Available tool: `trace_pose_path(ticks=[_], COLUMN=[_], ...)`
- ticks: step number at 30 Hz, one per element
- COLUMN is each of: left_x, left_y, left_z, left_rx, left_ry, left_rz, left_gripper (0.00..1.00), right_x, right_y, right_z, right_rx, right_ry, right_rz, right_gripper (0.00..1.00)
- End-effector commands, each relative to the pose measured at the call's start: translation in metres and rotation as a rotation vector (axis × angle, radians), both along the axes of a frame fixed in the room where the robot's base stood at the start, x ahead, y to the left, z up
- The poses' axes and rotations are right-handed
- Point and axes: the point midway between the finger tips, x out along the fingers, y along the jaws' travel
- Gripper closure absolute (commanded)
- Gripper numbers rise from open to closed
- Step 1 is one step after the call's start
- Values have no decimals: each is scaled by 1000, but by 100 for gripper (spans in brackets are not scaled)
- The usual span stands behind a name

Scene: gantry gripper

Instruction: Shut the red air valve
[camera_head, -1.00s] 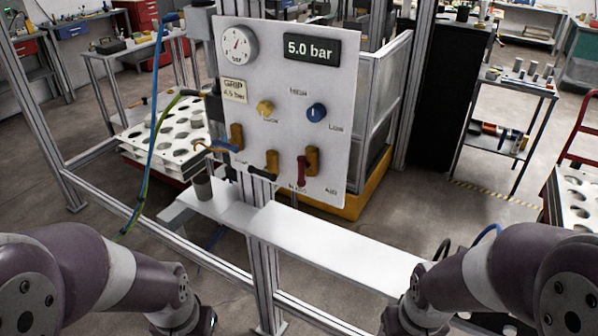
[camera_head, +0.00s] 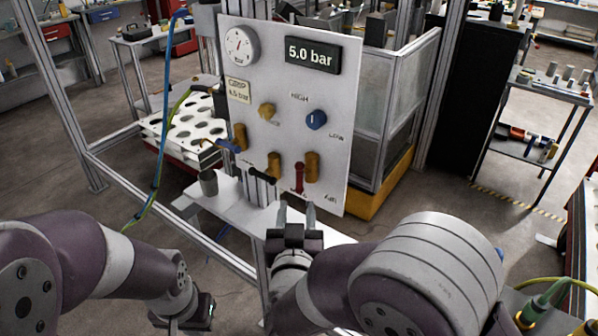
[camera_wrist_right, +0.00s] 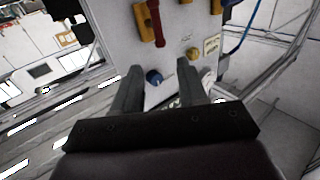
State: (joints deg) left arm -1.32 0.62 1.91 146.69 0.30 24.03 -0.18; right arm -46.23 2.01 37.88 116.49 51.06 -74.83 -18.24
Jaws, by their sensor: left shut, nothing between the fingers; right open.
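The red air valve handle (camera_head: 299,180) is at the lower right of the white panel (camera_head: 290,90), beside a brass body (camera_head: 312,167). It hangs about straight down. In the right wrist view the red handle (camera_wrist_right: 155,22) shows beyond the fingers, at the top. My right gripper (camera_head: 297,209) is open and empty, just below and in front of the red handle; no contact is visible. Its two fingers (camera_wrist_right: 158,70) stand apart in the wrist view. My left gripper (camera_head: 195,312) is low at the bottom edge, far from the panel, shut and empty.
A black handle (camera_head: 262,176) and a blue handle (camera_head: 228,146) sit left of the red one. A blue knob (camera_head: 316,120), a yellow knob (camera_head: 267,111) and a gauge (camera_head: 240,45) are above. A white shelf (camera_head: 232,215) lies below the panel. The display reads 5.0 bar.

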Motion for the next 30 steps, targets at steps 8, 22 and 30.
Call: trace_pose_path(ticks=[8,22,30], left_x=[0,0,0], left_y=[0,0,0], left_z=[18,27,27], left_rx=[0,0,0], left_ry=[0,0,0], left_rz=[0,0,0], left_gripper=[100,100,100], right_x=[69,118,118], right_y=[-5,-5,-5], right_z=[3,0,0], right_rx=[0,1,1], right_ry=[3,3,3], right_rz=[-3,3,3], right_gripper=[58,58,91])
